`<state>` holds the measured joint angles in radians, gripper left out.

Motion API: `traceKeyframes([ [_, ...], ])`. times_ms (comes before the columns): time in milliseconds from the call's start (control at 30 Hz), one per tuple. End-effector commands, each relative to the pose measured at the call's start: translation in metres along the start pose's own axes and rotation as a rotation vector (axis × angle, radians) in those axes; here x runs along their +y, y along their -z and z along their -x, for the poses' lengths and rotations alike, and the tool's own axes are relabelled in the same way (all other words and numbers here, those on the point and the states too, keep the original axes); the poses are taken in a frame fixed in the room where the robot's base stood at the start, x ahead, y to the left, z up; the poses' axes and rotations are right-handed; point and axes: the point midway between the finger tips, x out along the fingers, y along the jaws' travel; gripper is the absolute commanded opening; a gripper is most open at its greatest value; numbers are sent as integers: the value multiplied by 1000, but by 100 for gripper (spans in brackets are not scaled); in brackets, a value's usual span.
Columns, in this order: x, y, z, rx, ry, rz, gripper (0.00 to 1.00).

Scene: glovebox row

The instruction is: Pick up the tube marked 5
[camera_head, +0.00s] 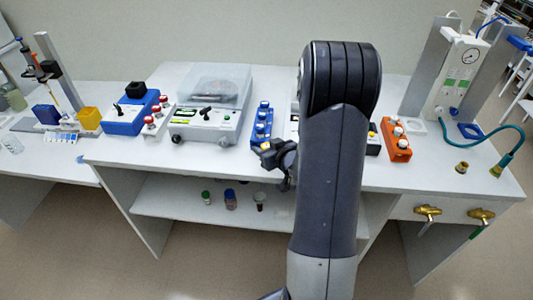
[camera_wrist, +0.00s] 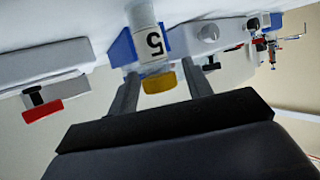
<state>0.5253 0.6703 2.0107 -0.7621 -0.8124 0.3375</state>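The tube marked 5 (camera_wrist: 152,42) shows in the wrist view, with a black 5 upside down on its white label and a yellow cap (camera_wrist: 159,81) toward me. It is beside a blue block (camera_wrist: 122,48). My gripper (camera_wrist: 163,73) is open, with one finger on each side of the cap and visible gaps between. In the head view my gripper (camera_head: 270,150) is at the near end of a blue rack (camera_head: 254,138) with several white-topped tubes. The tube's number cannot be read there, and my arm hides part of the bench behind it.
A white device with a clear lid (camera_head: 210,88) stands left of the blue rack. An orange rack (camera_head: 397,147) is right of my arm. A shelf (camera_head: 175,195) below the bench holds several small bottles.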

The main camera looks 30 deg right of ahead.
Motion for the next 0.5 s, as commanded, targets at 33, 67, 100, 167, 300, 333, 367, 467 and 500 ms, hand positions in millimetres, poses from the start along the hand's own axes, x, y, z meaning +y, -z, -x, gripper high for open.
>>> traceKeyframes([
  [33, 0, 0, 0, 0, 0, 0, 43],
  [67, 0, 0, 0, 0, 0, 0, 41],
  [100, 0, 0, 0, 0, 0, 0, 38],
  [167, 0, 0, 0, 0, 0, 0, 33],
  [300, 0, 0, 0, 0, 0, 0, 21],
  [333, 0, 0, 0, 0, 0, 0, 19],
  [367, 0, 0, 0, 0, 0, 0, 16],
  [467, 0, 0, 0, 0, 0, 0, 9],
  [500, 0, 0, 0, 0, 0, 0, 9],
])
